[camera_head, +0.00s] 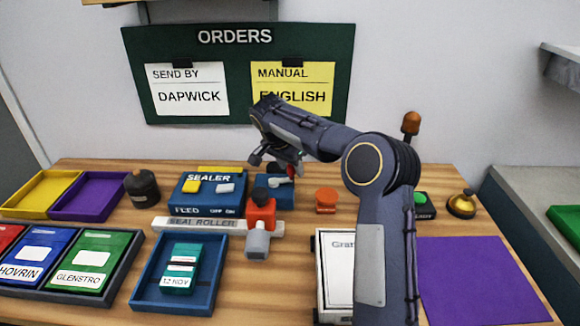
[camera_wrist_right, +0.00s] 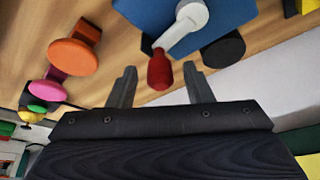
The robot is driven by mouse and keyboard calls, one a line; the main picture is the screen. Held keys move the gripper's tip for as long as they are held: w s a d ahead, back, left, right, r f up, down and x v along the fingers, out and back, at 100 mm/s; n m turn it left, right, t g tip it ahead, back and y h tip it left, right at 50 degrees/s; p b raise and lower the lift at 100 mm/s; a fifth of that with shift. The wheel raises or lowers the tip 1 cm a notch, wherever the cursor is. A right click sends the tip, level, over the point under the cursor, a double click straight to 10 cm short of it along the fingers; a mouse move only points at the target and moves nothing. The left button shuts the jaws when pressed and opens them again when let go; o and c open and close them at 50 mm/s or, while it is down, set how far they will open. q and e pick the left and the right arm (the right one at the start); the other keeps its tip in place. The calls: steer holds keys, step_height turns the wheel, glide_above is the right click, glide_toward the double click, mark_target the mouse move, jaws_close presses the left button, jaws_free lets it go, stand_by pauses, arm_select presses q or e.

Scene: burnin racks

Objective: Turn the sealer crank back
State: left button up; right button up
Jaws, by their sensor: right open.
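The blue sealer (camera_head: 207,192) stands at the back of the wooden table. A smaller blue block (camera_head: 276,198) beside it carries the pale grey crank arm (camera_head: 280,181). In the right wrist view the crank arm (camera_wrist_right: 192,14) lies across the blue block (camera_wrist_right: 225,14) and ends in a red knob (camera_wrist_right: 160,71). My right gripper (camera_head: 276,158) is open above the crank; its fingers (camera_wrist_right: 160,86) appear on either side of the knob with gaps. Contact is not visible. The knob is not clearly visible in the head view. My left gripper is out of view.
A red-and-grey tool (camera_head: 259,222) stands in front of the crank, with the seal roller strip (camera_head: 190,224) to its left. An orange stamp (camera_head: 326,199) stands to the right. A blue tray (camera_head: 145,292) and purple mat (camera_head: 482,280) lie nearer the front.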

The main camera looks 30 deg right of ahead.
steer(key=shift+c, duration=0.5)
steer(key=c, duration=0.9)
